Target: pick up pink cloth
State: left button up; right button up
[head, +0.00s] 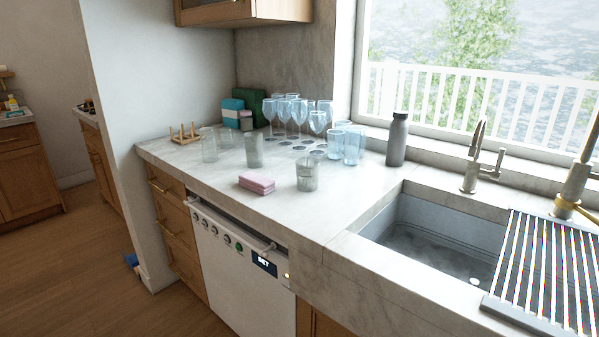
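The pink cloth (257,183) lies folded in a small stack on the marble countertop (207,174), near its front edge and above the dishwasher. Nothing covers it. A clear glass (307,175) stands to its right, a little apart, and another glass (254,150) stands behind it. Neither of my grippers shows in the head view.
Several stemmed glasses (299,113) and blue tumblers (354,144) crowd the back of the counter. A grey bottle (397,139) stands by the window. The sink (447,226) and a striped drying rack (546,270) are at right.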

aim_at(263, 185)
jog(key=i+j+z, duration=0.25)
jog(key=z, duration=0.2)
jog(key=i+j+z, duration=0.15)
jog(key=j+z, duration=0.3)
jog(key=i+j+z, duration=0.15)
jog(key=z, duration=0.3)
jog(key=j, duration=0.1)
